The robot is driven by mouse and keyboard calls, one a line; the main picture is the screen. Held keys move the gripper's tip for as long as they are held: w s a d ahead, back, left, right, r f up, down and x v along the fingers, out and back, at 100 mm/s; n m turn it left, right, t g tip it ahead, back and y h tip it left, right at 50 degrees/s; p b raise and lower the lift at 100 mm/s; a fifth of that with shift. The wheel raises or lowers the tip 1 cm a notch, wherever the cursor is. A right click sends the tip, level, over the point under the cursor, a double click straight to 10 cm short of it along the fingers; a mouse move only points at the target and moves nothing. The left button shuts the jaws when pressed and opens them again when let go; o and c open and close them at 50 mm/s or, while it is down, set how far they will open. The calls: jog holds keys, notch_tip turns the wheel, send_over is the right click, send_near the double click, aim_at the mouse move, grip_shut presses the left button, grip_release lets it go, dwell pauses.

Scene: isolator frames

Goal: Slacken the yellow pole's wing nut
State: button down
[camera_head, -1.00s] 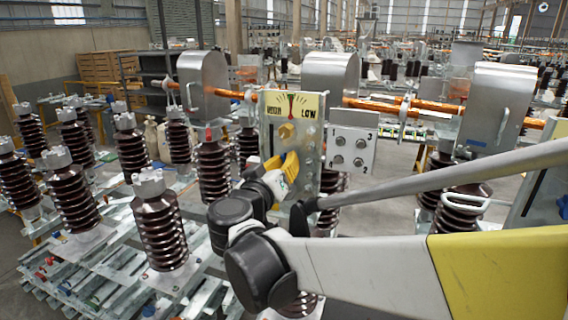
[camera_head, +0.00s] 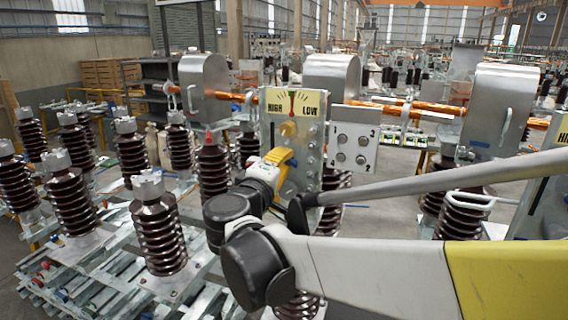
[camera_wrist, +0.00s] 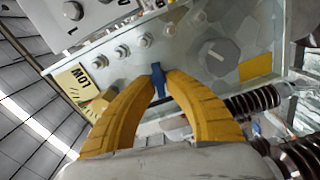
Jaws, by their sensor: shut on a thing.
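My gripper (camera_wrist: 159,80) has curved yellow fingers, shut on a small blue wing-shaped piece (camera_wrist: 157,72), which I take for a wing nut. The piece stands at the face of a metal plate (camera_wrist: 185,62). The fingertips cover its lower sides. In the head view my gripper (camera_head: 284,158) is at the lower front of the upright HIGH/LOW panel (camera_head: 312,140), and the blue piece is hidden. No yellow pole is clearly identifiable.
A grey plate with numbered bolts (camera_head: 352,148) is just right of the panel. Several brown ribbed insulators (camera_head: 157,225) stand at the left. A second panel (camera_head: 545,190) stands at the right edge.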

jog(key=n, duration=0.3)
jog(key=shift+f+n+b, duration=0.1)
jog(key=shift+n+b, duration=0.2)
jog(key=shift+n, duration=0.1)
jog(key=n, duration=0.3)
jog(key=shift+f+n+b, duration=0.15)
jog(key=shift+n+b, duration=0.15)
jog(key=n, duration=0.3)
jog(key=shift+n, duration=0.3)
jog(key=shift+d+f+n+b, duration=0.15)
jog(key=shift+n+b, duration=0.25)
jog(key=shift+n, duration=1.7)
jog(key=c, duration=1.4)
grip_release()
jog(key=shift+s, duration=0.1)
jog(key=v, duration=1.2)
